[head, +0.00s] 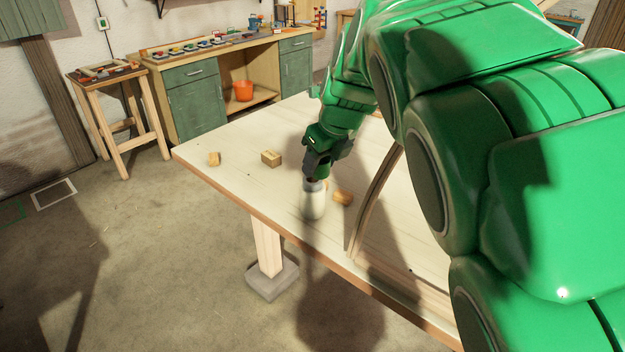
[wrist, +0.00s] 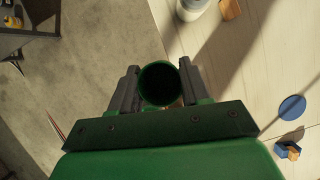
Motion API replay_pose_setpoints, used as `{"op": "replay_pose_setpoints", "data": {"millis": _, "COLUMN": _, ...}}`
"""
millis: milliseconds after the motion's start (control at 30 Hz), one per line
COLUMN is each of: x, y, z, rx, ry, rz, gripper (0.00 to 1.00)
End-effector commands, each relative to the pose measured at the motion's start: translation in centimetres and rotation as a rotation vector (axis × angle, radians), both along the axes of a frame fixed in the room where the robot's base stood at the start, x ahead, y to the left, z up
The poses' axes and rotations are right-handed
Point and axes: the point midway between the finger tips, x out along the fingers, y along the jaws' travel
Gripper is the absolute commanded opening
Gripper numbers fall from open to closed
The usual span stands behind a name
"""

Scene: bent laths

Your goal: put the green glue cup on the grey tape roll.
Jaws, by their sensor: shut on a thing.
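My gripper (wrist: 158,84) is shut on the green glue cup (wrist: 160,83). In the wrist view the cup's round, dark opening shows between the two dark fingers. In the head view my gripper (head: 317,170) is over the table near its front edge, and I cannot make out the cup there. I cannot pick out the grey tape roll for certain in either view.
A whitish bottle-like thing (head: 315,204) stands near the table (head: 235,185) edge, below my gripper; it also shows in the wrist view (wrist: 192,8). Wooden blocks (head: 270,158) lie around. A curved lath (head: 374,200) rises at the right. A blue disc (wrist: 292,107) lies on the table.

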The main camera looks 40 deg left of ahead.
Motion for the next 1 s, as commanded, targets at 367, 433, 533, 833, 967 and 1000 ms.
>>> {"op": "replay_pose_setpoints", "data": {"millis": 367, "x": 2.1, "y": 0.8, "z": 0.1, "rx": -0.001, "ry": -0.001, "rz": -0.199, "gripper": 0.18}}
{"op": "replay_pose_setpoints", "data": {"millis": 433, "x": 2.4, "y": 1.1, "z": -0.1, "rx": -0.001, "ry": 0.000, "rz": -0.203, "gripper": 0.18}}
{"op": "replay_pose_setpoints", "data": {"millis": 533, "x": 3.0, "y": 1.8, "z": -0.5, "rx": -0.001, "ry": 0.000, "rz": -0.204, "gripper": 0.18}}
{"op": "replay_pose_setpoints", "data": {"millis": 833, "x": 5.0, "y": 4.2, "z": -2.0, "rx": -0.002, "ry": 0.001, "rz": -0.202, "gripper": 0.18}}
{"op": "replay_pose_setpoints", "data": {"millis": 967, "x": 5.8, "y": 5.4, "z": -2.5, "rx": 0.000, "ry": 0.001, "rz": -0.201, "gripper": 0.18}}
{"op": "replay_pose_setpoints", "data": {"millis": 1000, "x": 6.1, "y": 5.7, "z": -2.7, "rx": -0.001, "ry": 0.001, "rz": -0.201, "gripper": 0.18}}
